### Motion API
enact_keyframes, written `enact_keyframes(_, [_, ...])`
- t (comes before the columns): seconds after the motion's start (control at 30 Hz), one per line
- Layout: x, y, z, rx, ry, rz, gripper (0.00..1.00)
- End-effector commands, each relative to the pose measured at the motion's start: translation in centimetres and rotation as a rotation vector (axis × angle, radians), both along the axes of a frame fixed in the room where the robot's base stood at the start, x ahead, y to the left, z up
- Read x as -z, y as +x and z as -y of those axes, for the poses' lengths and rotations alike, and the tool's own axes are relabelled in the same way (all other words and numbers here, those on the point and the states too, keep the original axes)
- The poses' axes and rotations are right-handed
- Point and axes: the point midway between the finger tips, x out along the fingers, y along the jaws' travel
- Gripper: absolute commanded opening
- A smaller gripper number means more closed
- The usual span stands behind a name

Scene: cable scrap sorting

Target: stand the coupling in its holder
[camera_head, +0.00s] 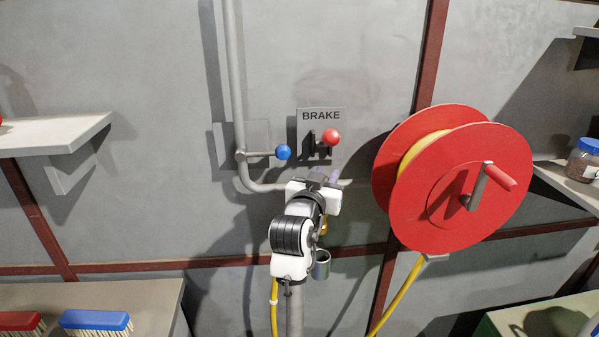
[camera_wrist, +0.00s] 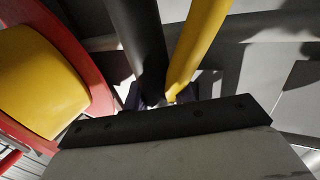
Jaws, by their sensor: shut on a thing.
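My gripper (camera_wrist: 168,98) is shut between its dark fingers at the end of a yellow hose (camera_wrist: 200,42). The coupling at that end is mostly hidden by the fingers and the gripper body. In the head view, my white arm covers most of the grip, and a small yellow, brass-like piece shows just right of it. A grey metal cup (camera_head: 320,265), which looks like the holder, stands open at the top just below right of my wrist. I cannot tell whether the coupling touches it.
A red reel (camera_head: 438,195) with a crank stands close on the right. A blue-knobbed lever (camera_head: 283,152) and a red knob (camera_head: 330,137) under a BRAKE plate (camera_head: 303,116) are on the wall behind. A dark cylinder (camera_wrist: 138,38) runs beside the hose. Brushes (camera_head: 95,322) lie at lower left.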

Motion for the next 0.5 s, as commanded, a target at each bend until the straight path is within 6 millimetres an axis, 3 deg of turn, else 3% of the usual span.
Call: enact_keyframes(0.5, [2.9, 0.0, 0.5, 0.01, -0.003, -0.002, 0.0])
